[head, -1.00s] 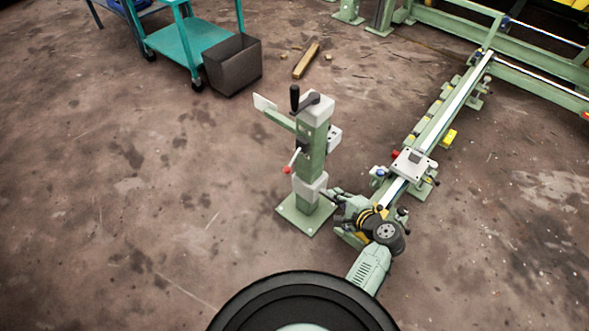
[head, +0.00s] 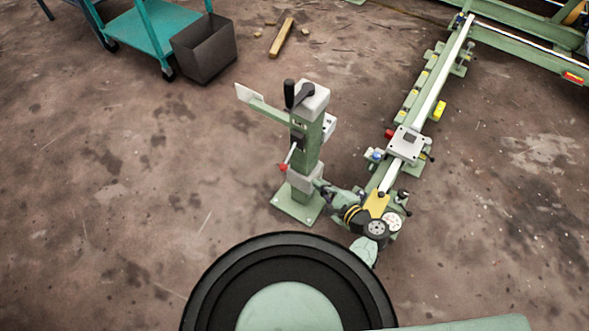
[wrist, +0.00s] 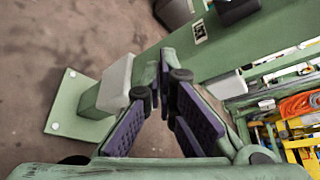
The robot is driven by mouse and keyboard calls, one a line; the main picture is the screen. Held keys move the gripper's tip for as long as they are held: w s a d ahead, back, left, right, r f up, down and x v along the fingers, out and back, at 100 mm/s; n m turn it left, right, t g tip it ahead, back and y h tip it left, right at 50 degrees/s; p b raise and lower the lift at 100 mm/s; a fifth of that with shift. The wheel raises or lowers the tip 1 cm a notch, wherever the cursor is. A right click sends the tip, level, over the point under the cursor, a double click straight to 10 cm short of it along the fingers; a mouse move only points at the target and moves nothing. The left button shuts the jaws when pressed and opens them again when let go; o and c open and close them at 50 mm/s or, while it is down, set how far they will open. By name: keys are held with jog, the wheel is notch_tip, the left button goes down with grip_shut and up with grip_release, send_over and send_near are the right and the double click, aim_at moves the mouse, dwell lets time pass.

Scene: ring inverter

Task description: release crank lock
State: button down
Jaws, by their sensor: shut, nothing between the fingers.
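A green crank post (head: 308,152) stands upright on a square base plate. A black upright crank handle (head: 289,94) sits on its pale head. A lever with a red knob (head: 284,167) sticks out from the left side of the post; I cannot tell whether it is the crank lock. My gripper (head: 322,186) is low on the right side of the post, near a grey block (head: 303,177). In the wrist view my gripper (wrist: 160,76) has its purple-padded fingers converging at the tips, shut and empty, in front of the post (wrist: 205,48). The red knob is not visible there.
A long green rail with a pale carriage plate (head: 406,143) runs along the right, close to my arm. A teal cart (head: 153,38) and a dark open bin (head: 204,50) stand at the back left. The floor left of the post is clear.

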aim_at(289, 156)
jog(key=shift+w, duration=0.1)
jog(key=p+x, duration=0.1)
jog(key=x, duration=0.9)
jog(key=shift+s+a+r+p, duration=1.15)
jog(key=shift+r, duration=0.15)
jog(key=shift+r, duration=0.1)
